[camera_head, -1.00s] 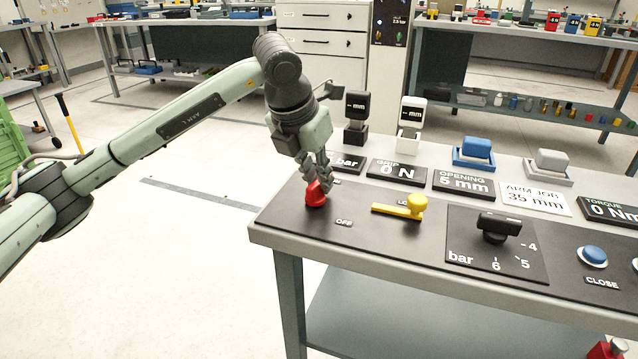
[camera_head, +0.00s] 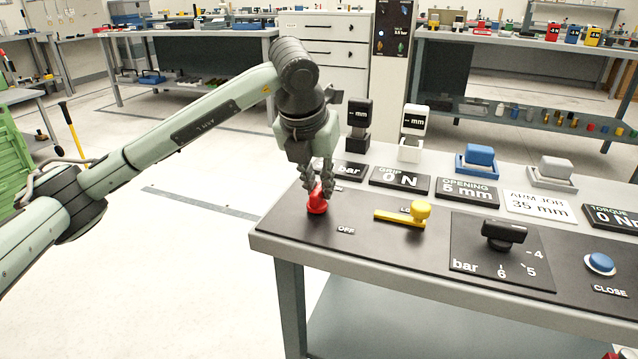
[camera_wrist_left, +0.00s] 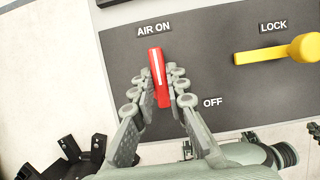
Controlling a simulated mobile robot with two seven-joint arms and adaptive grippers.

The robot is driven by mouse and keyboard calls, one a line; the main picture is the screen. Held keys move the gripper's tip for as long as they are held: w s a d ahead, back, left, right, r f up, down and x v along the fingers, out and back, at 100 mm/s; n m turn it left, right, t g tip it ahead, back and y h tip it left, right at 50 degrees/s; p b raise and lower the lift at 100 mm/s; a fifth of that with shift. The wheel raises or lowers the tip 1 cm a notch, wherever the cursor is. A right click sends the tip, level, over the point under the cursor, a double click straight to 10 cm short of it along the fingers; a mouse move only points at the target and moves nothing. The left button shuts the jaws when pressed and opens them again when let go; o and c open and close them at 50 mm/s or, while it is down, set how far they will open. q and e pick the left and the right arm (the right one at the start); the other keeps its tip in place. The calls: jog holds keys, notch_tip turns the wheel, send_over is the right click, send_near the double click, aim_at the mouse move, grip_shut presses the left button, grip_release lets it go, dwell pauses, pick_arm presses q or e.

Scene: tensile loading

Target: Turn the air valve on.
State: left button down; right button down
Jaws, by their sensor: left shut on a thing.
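The air valve is a red handle (camera_head: 317,204) at the left end of the dark panel on the bench. In the left wrist view the red handle (camera_wrist_left: 159,76) has a white stripe, and its far end points at the AIR ON label (camera_wrist_left: 154,28). The OFF label (camera_wrist_left: 213,102) lies to its right. My left gripper (camera_head: 319,187) comes down from above, its fingers shut on the handle from both sides. The same gripper (camera_wrist_left: 160,90) shows around the handle in the wrist view. My right gripper is not in view.
A yellow lock lever (camera_head: 405,214) stands just right of the valve. Further right are a black pressure knob (camera_head: 503,233) and a blue CLOSE button (camera_head: 600,263). Display plates, including the GRIP display (camera_head: 400,179), line the back of the panel. Open floor lies left of the bench.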

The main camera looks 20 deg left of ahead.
pick_arm(q)
jog(key=c, duration=1.5)
grip_release()
jog(key=shift+c, duration=0.2)
jog(key=shift+r, duration=0.15)
jog(key=v, duration=1.1)
jog(key=shift+s+r, duration=0.25)
jog(key=shift+r, duration=0.1)
jog(key=shift+a+f, duration=0.1)
